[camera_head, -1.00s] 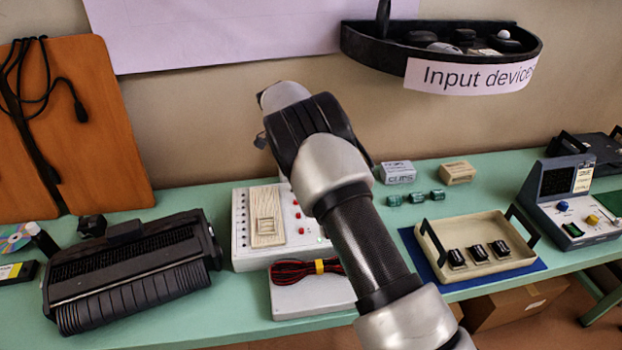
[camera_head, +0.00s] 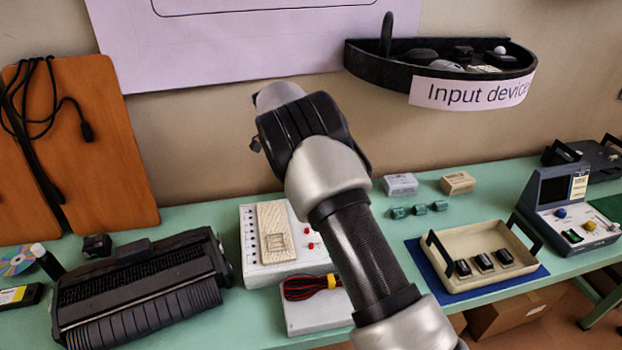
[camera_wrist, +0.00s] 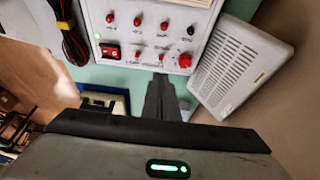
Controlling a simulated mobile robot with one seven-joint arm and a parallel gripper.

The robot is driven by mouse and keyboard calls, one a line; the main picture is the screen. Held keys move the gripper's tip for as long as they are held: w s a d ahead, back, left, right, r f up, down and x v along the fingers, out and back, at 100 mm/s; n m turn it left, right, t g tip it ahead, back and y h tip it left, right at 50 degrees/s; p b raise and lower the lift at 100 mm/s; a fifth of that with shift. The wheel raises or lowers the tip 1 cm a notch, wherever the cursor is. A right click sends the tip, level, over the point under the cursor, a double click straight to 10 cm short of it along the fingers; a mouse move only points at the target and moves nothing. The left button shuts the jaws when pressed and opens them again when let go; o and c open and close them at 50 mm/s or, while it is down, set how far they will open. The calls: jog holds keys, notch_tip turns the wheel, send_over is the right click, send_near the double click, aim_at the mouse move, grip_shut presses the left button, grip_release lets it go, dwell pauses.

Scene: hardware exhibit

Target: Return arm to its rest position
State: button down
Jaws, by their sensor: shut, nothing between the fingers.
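My arm reaches up from the bottom of the head view across the middle of the bench. Its upper links stand in front of the wall, and the gripper is hidden behind them there. In the wrist view my gripper (camera_wrist: 160,92) is shut and empty, its dark fingers together. The fingertips point toward the edge of a white control panel (camera_wrist: 150,30) with red knobs. Whether they touch it cannot be told.
The green bench (camera_head: 395,240) carries a black printer-like machine (camera_head: 140,290), a white box with red buttons (camera_head: 252,258), a cable bundle (camera_head: 310,287) and a beige tray (camera_head: 450,283) with black parts. A black wall shelf (camera_head: 365,62) hangs above. A vented white box (camera_wrist: 240,68) is near the fingers.

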jog(key=s+d+r+n+t+y+p, duration=0.15)
jog(key=s+d+r+n, duration=0.3)
jog(key=s+r, duration=0.5)
jog(key=s+d+r+n+y, duration=0.25)
jog(key=s+d+r, duration=0.35)
jog(key=r, duration=0.7)
jog(key=s+d+n+t+p, duration=0.1)
jog(key=s+n, duration=0.3)
jog(key=s, duration=0.7)
jog(key=s+d+r+n+t, duration=0.1)
jog(key=s+n, duration=0.3)
jog(key=s, duration=0.8)
jog(key=shift+s+r+n+t+p, duration=0.15)
jog(key=shift+r+n+t+p, duration=0.2)
jog(key=shift+t, duration=0.3)
jog(key=shift+a+f, duration=0.1)
